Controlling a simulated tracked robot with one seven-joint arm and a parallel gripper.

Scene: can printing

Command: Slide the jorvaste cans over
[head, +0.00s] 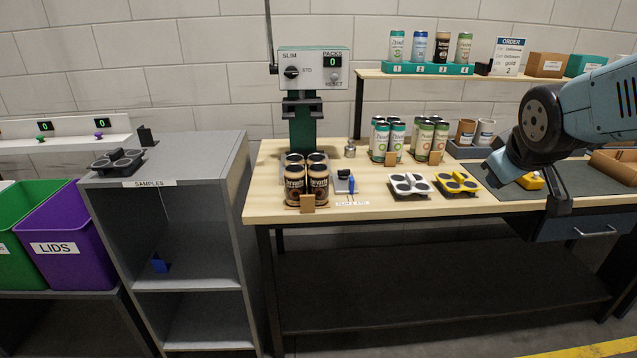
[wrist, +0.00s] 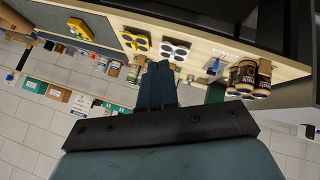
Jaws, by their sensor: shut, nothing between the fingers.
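Dark brown cans (head: 306,182) with pale lettering stand upright in a tight group beneath the green press at the table's left end. I take these for the jorvaste cans, but the lettering is too small to read surely. They also show at the right of the wrist view (wrist: 247,76). A small brown block (head: 308,201) stands against their front. My gripper (wrist: 160,66) is shut and empty, well to the right of the cans and above the table. In the head view, my arm partly hides the gripper.
A white holder (head: 410,184) and a yellow holder (head: 456,183) lie on the table. Teal-topped cans (head: 387,140) and green cans (head: 431,140) stand behind them. A blue-handled tool (head: 351,185) lies beside the brown cans. A grey samples cabinet (head: 170,182) stands left of the table.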

